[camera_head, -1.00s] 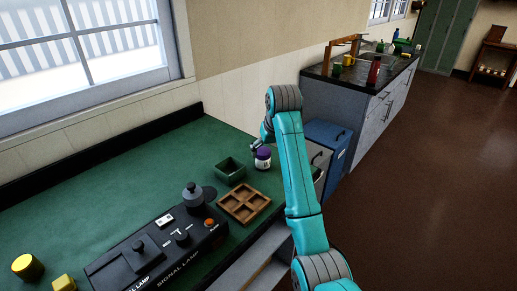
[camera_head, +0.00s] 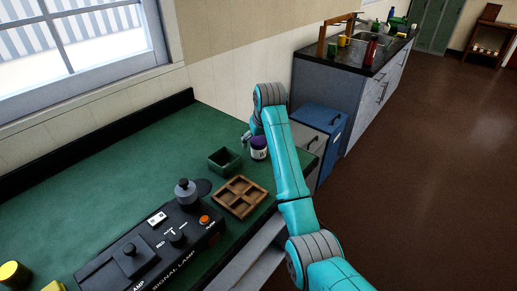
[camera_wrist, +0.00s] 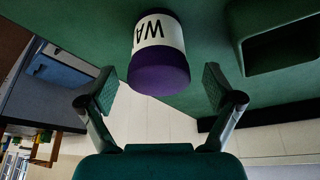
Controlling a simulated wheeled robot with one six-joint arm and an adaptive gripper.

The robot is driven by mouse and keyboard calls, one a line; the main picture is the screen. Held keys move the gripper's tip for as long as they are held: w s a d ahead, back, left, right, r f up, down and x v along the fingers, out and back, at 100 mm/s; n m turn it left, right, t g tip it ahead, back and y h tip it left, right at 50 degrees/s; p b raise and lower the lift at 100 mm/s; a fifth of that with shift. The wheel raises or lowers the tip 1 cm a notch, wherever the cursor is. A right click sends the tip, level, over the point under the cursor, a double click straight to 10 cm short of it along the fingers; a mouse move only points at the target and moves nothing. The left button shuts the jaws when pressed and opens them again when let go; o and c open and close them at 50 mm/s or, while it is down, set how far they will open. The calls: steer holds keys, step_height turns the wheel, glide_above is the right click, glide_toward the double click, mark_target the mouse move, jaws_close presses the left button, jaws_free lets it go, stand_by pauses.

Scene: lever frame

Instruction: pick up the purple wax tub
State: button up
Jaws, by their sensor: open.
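The purple wax tub (camera_head: 258,152) stands on the green worktop near its right end, with a white label band and a purple lid. In the wrist view the tub (camera_wrist: 158,45) appears upside down, its purple lid toward me and part of the label lettering showing. My gripper (camera_wrist: 159,88) is open, with one finger on each side of the lid in the picture. I see gaps between both fingers and the tub. In the head view my gripper (camera_head: 247,139) is small and partly hidden behind my arm, close beside the tub.
A green open box (camera_head: 224,161) stands just left of the tub and also shows in the wrist view (camera_wrist: 275,45). A wooden divided tray (camera_head: 240,197) lies nearer, beside the black signal lamp panel (camera_head: 150,250). The worktop (camera_head: 100,190) behind these is clear.

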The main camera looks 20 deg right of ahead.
steer(key=shift+x, duration=1.6)
steer(key=shift+s, duration=0.1)
steer(key=c, duration=1.3)
steer(key=shift+c, duration=0.2)
steer(key=shift+r, duration=0.15)
